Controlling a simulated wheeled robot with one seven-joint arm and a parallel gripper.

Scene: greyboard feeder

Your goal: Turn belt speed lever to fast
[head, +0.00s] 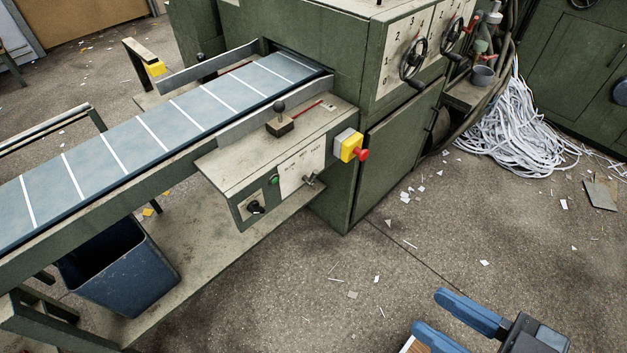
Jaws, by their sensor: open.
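A short lever with a round black knob (280,107) stands on a dark base on top of the control box (232,166) beside the belt. It looks about upright. A red mark (308,108) lies on the box top to its right.
The box front has a black rotary knob (256,207), a green button (273,180), a small metal fitting (311,179) and a red stop button (361,154) on a yellow housing. The blue belt (150,135) runs behind. Two handwheels (413,58) project from the machine. Floor between gripper and box is open.

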